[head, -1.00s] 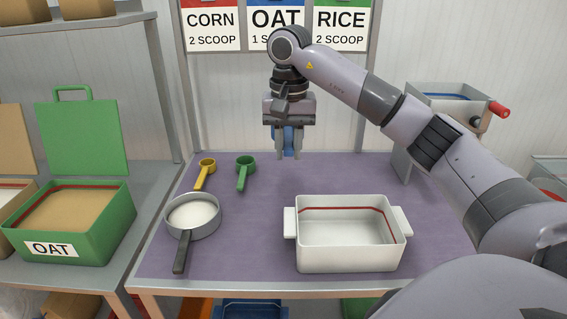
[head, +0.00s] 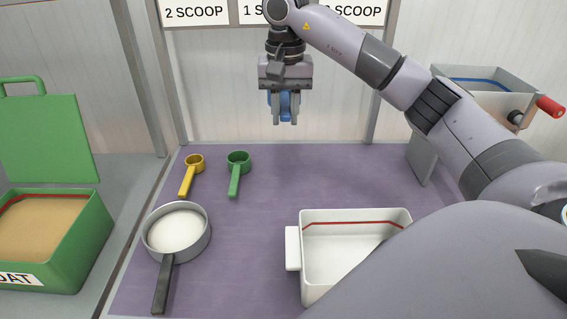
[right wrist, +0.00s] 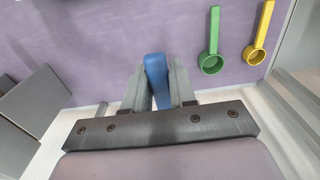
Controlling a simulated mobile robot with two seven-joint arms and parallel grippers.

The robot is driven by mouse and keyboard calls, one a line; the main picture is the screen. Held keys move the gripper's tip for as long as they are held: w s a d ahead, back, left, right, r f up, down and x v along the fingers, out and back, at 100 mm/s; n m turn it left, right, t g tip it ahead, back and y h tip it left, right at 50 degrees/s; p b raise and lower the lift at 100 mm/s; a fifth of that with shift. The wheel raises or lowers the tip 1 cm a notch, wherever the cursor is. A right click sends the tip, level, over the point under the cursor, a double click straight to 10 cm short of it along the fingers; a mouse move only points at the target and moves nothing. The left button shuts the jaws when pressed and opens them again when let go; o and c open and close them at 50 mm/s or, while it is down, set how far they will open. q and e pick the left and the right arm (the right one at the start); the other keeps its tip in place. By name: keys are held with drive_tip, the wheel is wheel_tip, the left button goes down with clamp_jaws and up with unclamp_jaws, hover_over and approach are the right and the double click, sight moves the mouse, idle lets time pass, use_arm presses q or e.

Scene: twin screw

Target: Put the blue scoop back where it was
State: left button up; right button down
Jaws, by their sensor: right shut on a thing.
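My right gripper (head: 286,118) is shut on the blue scoop (head: 285,105) and holds it in the air above the back of the purple table mat (head: 300,178). In the right wrist view the scoop's blue handle (right wrist: 156,78) sits between the two fingers (right wrist: 156,95); its cup is hidden. A green scoop (head: 237,172) and a yellow scoop (head: 191,175) lie side by side on the mat, left of and below the gripper in the head view. They also show in the right wrist view, the green one (right wrist: 212,45) nearer the gripper. My left gripper is not in view.
A grey pan of white contents (head: 177,230) stands at the mat's left. A white bin with a red line (head: 312,260) stands at the front right, partly behind my arm. A green OAT box (head: 80,245) is on the left. The mat right of the green scoop is clear.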

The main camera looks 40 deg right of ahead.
drive_tip(key=shift+f, duration=0.2)
wheel_tip(320, 180, down, 15)
drive_tip(key=shift+r+b, duration=0.1)
drive_tip(key=shift+b, duration=0.5)
wheel_tip(320, 180, down, 5)
drive_tip(key=shift+r, duration=0.2)
drive_tip(key=shift+f, duration=0.2)
drive_tip(key=c, duration=0.9)
unclamp_jaws()
